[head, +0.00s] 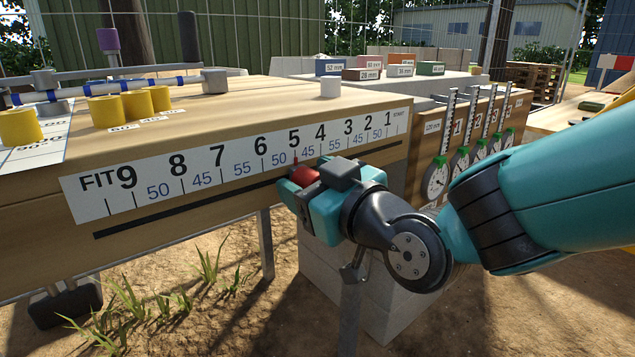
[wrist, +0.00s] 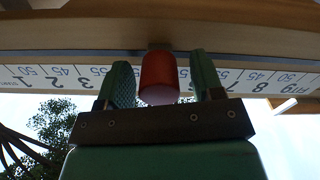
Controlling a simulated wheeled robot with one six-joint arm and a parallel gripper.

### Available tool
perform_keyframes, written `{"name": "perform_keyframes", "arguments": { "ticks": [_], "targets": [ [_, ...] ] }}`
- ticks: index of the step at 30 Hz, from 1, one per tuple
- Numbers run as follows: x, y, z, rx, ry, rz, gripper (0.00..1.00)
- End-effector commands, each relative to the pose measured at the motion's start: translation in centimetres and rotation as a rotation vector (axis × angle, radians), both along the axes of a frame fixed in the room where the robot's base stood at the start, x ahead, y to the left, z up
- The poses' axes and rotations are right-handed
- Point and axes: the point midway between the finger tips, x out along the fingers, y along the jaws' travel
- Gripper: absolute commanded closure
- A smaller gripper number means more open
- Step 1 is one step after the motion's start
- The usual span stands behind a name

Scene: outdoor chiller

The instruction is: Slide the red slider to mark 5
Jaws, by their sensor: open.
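The red slider (head: 305,177) is a round red knob on the dark slot along the front of the wooden bench. A thin red pointer rises from it and stands at or very near the 5 on the white scale (head: 240,165). In the wrist view the red knob (wrist: 159,77) sits between the two green fingers. My gripper (head: 300,188) is open around the knob, with a visible gap on each side in the wrist view (wrist: 160,85). The gripper partly hides the knob in the head view.
The scale runs from 9 at left to 1 and START at right. Yellow cylinders (head: 105,111) and a white cylinder (head: 330,87) stand on the bench top. Round dial gauges (head: 436,180) hang on a board to the right. The slot left of my gripper is clear.

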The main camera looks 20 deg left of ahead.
Motion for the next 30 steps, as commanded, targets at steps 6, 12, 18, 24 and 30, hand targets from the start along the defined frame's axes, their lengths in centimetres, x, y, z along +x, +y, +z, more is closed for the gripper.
{"name": "perform_keyframes", "arguments": {
  "ticks": [6, 12, 18, 24, 30],
  "targets": [
    [-0.1, -0.2, 0.0, -0.001, 0.000, 0.000, 0.39],
    [-1.3, -2.8, 0.1, 0.000, 0.002, -0.002, 0.39],
    [-3.6, -7.5, -0.1, 0.000, 0.002, -0.005, 0.39],
    [-5.9, -12.0, -0.4, 0.002, 0.001, -0.006, 0.39],
    [-7.4, -14.5, -0.3, 0.003, -0.002, -0.001, 0.39]
  ]
}}
